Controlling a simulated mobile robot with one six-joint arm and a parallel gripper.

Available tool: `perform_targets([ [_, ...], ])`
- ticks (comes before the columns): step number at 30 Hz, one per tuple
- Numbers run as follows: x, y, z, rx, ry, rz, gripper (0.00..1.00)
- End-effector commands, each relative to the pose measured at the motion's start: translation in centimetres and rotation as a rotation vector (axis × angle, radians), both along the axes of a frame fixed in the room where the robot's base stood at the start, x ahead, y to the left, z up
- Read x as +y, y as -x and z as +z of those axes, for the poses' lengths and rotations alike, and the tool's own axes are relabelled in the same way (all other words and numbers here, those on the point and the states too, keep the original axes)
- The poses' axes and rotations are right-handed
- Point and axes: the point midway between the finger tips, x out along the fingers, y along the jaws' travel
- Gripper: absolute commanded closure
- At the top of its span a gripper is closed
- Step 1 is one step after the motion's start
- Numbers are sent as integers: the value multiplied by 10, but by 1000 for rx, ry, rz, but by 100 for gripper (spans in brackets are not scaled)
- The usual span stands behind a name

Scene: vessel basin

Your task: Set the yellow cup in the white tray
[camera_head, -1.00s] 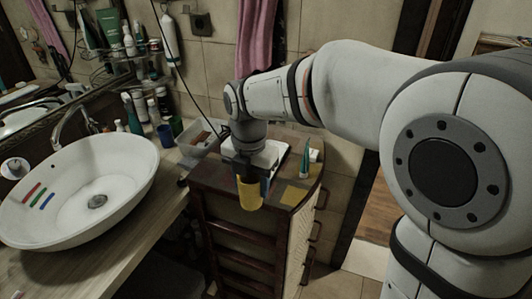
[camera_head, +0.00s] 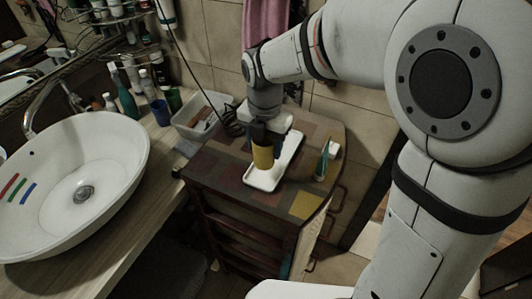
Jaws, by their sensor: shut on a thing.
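The yellow cup (camera_head: 263,158) is between the fingers of my gripper (camera_head: 264,140), which is shut on it. The cup looks upright. It shows over the near part of the white tray (camera_head: 262,184), which lies on the patchwork-topped cabinet. I cannot tell whether the cup's bottom touches the tray. A dark blue thing (camera_head: 280,147) shows just right of the gripper, partly hidden by it.
A toothpaste tube (camera_head: 323,160) and a small white item (camera_head: 334,149) stand right of the tray. A white bin (camera_head: 200,118) and a blue cup (camera_head: 161,112) are to the left, near the basin (camera_head: 75,165). The cabinet top's front is clear.

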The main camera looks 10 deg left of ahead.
Motion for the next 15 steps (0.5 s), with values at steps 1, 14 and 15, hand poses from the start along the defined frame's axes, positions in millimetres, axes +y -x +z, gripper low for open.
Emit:
perform_targets([
  [1,0,0,-5,1,1,0,71],
  [14,1,0,-48,-1,-1,1,71],
  [15,1,0,-48,-2,-2,1,71],
])
